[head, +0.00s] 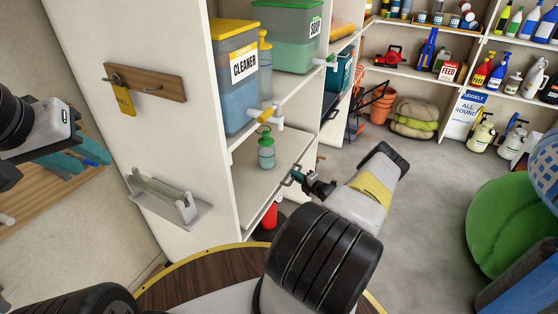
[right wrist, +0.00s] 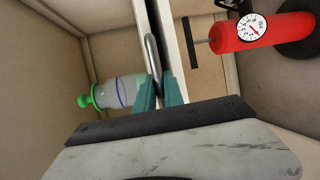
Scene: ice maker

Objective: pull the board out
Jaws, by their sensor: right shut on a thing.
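The board (head: 258,190) is a pale pull-out shelf low in the white cabinet, with a metal handle (head: 298,169) on its front edge. In the right wrist view the board shows edge-on, with its handle (right wrist: 152,56) in front. My right gripper (head: 294,178) is shut on the handle; its teal fingers (right wrist: 159,90) close around the bar. A clear bottle with a green cap (head: 266,150) stands upright on the board. My left gripper (head: 98,160) is at the far left, away from the board; its finger gap is not clear.
A blue cleaner tank (head: 240,90) with a tap and a green soap tank (head: 285,35) sit on the shelf above. A round wooden table (head: 190,274) is close in front. Grey floor (head: 420,220) is free to the right.

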